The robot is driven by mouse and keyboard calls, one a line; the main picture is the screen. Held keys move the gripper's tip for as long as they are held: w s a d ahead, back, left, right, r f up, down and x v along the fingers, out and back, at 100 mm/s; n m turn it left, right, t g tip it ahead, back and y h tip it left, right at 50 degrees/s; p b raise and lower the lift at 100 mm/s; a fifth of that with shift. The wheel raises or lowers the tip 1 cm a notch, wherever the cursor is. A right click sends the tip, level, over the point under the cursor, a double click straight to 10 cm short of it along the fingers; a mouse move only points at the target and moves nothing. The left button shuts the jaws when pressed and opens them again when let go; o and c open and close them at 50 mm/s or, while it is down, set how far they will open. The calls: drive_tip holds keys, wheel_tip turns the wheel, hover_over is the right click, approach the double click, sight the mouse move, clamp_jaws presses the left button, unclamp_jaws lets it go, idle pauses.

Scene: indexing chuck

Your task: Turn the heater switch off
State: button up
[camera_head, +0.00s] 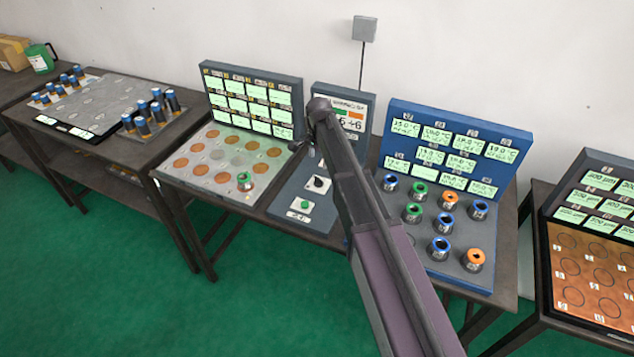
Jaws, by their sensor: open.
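A black rotary switch (318,184) on a white plate sits on the narrow grey middle panel (284,204); it is likely the heater switch, but its label is too small to read. A green button (305,204) is below it on the same panel. My arm reaches up from the bottom right across the panel's right side. My gripper (297,146) is small and dark here, above and slightly left of the switch and apart from it. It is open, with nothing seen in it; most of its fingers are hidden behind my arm.
A left board (206,187) has copper discs and one green-topped cylinder (244,181). A blue display (440,155) stands behind several coloured cylinders at right, close to my arm. An upright display (353,112) backs the middle panel, partly hidden by my arm. Green floor lies in front.

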sight(318, 178)
drive_tip(key=shift+f+b, duration=3.75)
drive_tip(key=shift+f, duration=0.3)
drive_tip(key=c, duration=1.2)
